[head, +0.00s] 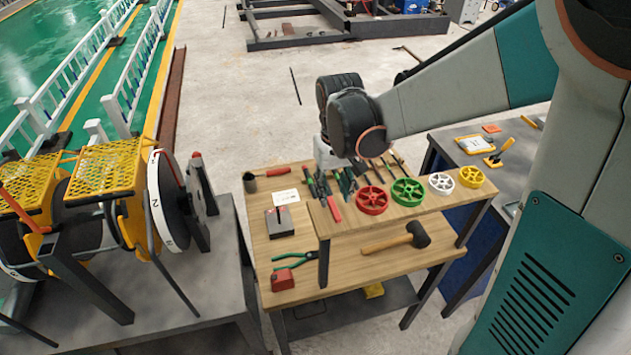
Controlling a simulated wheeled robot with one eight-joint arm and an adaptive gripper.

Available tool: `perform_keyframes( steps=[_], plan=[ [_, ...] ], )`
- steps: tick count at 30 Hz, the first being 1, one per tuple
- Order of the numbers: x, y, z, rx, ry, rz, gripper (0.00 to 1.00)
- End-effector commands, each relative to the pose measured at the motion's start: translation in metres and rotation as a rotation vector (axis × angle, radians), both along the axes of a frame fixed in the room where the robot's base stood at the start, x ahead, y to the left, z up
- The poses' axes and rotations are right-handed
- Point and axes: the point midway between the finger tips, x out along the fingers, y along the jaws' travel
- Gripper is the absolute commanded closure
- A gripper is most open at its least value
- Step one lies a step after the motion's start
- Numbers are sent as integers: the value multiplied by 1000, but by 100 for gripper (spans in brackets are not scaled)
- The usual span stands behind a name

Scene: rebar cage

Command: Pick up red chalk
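I cannot clearly make out a red chalk. A slim red piece (334,209) lies near the left end of the raised wooden shelf (350,232), among dark and green tools. I cannot tell whether it is chalk or a tool handle. My gripper (333,185) points down over these tools, just above the red piece in the picture. Its fingers blend with the dark tools, so their opening and any hold are unclear.
Red, green, white and yellow wheels (408,191) line the shelf to the right. A mallet (402,238), green pliers (295,256) and a red tape measure (283,280) lie on the lower wooden bench top (350,275). Machinery with yellow guards (106,166) stands left.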

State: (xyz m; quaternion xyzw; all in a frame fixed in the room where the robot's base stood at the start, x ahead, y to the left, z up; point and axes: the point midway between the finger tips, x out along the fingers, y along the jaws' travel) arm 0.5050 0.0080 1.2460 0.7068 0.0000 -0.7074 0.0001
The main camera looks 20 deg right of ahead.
Motion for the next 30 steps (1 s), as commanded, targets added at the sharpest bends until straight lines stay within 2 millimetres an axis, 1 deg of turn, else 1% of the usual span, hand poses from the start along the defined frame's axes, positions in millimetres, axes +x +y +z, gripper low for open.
perform_keyframes(
  steps=[1,8,15,18,21,27,29,30],
  plan=[
    [0,0,-5,0,0,0,63],
    [0,-2,-19,0,0,-1,63],
    [1,-8,-51,0,0,-1,63],
    [1,-8,-60,0,0,-1,63],
    [1,-8,-63,0,0,0,63],
    [1,-8,-63,0,0,0,63],
    [1,-8,-63,0,0,0,77],
    [1,-8,-63,0,0,0,86]
  ],
)
